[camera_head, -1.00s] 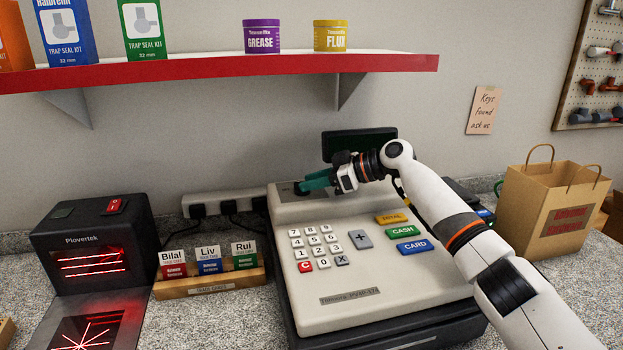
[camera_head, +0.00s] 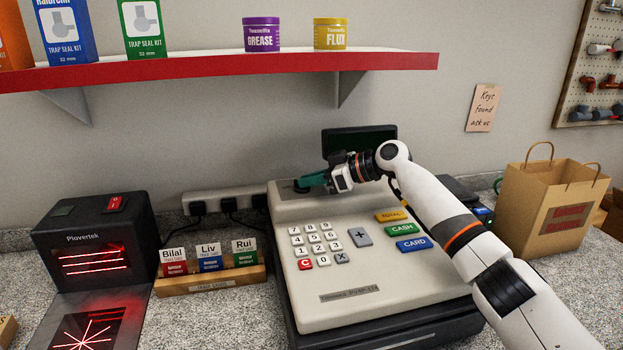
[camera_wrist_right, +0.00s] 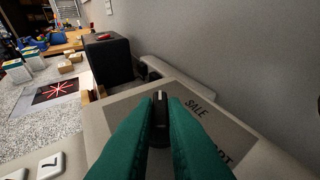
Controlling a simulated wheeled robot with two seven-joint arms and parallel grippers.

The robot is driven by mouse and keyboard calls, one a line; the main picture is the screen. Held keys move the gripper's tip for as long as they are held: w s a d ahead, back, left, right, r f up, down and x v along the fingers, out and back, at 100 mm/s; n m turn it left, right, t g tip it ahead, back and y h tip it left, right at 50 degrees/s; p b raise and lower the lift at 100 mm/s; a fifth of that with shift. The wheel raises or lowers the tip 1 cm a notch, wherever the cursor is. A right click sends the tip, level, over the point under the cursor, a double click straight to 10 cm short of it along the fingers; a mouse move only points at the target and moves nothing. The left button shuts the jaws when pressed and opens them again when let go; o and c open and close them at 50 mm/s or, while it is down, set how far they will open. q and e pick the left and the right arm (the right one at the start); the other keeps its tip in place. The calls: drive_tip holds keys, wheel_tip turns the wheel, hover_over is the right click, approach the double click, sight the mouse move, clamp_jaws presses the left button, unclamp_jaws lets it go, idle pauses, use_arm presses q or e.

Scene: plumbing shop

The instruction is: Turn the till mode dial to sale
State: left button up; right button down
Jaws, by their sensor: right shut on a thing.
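The till (camera_head: 375,285) stands on the counter with its keys facing me. Its mode dial (camera_wrist_right: 160,108) shows in the right wrist view as a dark knob with a pale line on top. The word SALE (camera_wrist_right: 194,106) is printed on the dial plate to the right of the knob, with another, partly hidden label below it. My right gripper (camera_head: 303,184) has green fingers and is shut on the dial at the till's upper left. In the head view the fingers mostly hide the dial. My left gripper is not in view.
A card rack (camera_head: 212,284) and a black scanner (camera_head: 95,240) stand left of the till. A paper bag (camera_head: 550,208) stands to the right. A red-edged shelf (camera_head: 220,69) with boxes and tubs hangs above.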

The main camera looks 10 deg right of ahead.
drive_tip(key=shift+s+r+m+t+h+p, duration=0.15)
drive_tip(key=shift+m+t+h+p, duration=0.15)
drive_tip(key=shift+m+t+p, duration=0.25)
drive_tip(key=m+t+h+p, duration=0.1)
drive_tip(key=m+h+p, duration=0.1)
drive_tip(key=p, duration=0.1)
drive_tip(key=a+m+t+h+p, duration=0.1)
drive_tip(key=m+t+p, duration=0.1)
drive_tip(key=p, duration=0.2)
drive_tip(key=m+t+h+p, duration=0.1)
drive_tip(key=m+h+p, duration=0.1)
drive_tip(key=p, duration=0.1)
drive_tip(key=shift+s+a+r+h, duration=0.2)
drive_tip(key=shift+s+r+h, duration=0.05)
drive_tip(key=shift+s+h, duration=0.1)
drive_tip(key=shift+a+f+m+t+h+p, duration=0.1)
drive_tip(key=shift+f+m+t+h+p, duration=0.1)
drive_tip(key=shift+m+t+h+p, duration=0.4)
drive_tip(key=shift+a+f+m+h+p, duration=0.15)
drive_tip(key=shift+m+h+p, duration=0.35)
drive_tip(key=shift+m+h, duration=0.8)
drive_tip(key=shift+h, duration=0.35)
drive_tip(key=c, duration=1.5)
unclamp_jaws()
